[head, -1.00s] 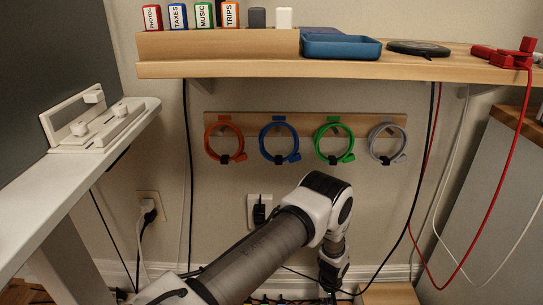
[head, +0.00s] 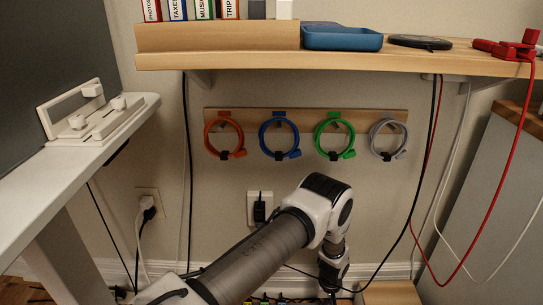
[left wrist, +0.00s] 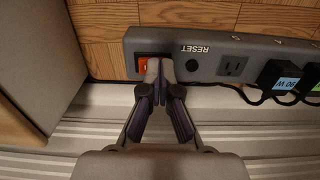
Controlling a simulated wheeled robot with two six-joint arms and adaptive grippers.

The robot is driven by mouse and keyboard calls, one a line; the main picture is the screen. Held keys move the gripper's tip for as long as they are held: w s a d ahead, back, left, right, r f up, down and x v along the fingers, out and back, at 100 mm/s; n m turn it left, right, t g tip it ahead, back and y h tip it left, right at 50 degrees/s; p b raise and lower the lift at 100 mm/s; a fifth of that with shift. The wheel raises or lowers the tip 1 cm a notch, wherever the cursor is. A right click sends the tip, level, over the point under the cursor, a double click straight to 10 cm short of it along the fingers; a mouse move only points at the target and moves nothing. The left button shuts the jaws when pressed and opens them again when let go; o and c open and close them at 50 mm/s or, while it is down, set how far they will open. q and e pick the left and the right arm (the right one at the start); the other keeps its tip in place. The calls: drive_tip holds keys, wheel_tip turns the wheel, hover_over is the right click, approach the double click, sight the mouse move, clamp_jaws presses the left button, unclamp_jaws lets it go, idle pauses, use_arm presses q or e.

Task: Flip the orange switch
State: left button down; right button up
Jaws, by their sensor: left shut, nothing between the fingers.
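The orange switch (left wrist: 142,66) is at the left end of a dark grey power strip (left wrist: 210,62) in the left wrist view. My left gripper (left wrist: 159,64) is shut and empty. Its fingertips are over the right side of the switch and hide part of it. I cannot tell whether they touch it. In the head view my left arm reaches down towards the floor, and its gripper is cut off by the bottom edge. My right gripper is not in view.
A RESET button (left wrist: 191,66), an outlet (left wrist: 232,66) and black plugs (left wrist: 278,78) are along the strip to the right. A grey box-like surface (left wrist: 30,50) stands at the left.

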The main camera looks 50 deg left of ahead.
use_arm(q)
wheel_tip(320, 180, up, 7)
drive_tip(key=p, duration=0.7)
drive_tip(key=shift+r, duration=0.1)
idle(0.4)
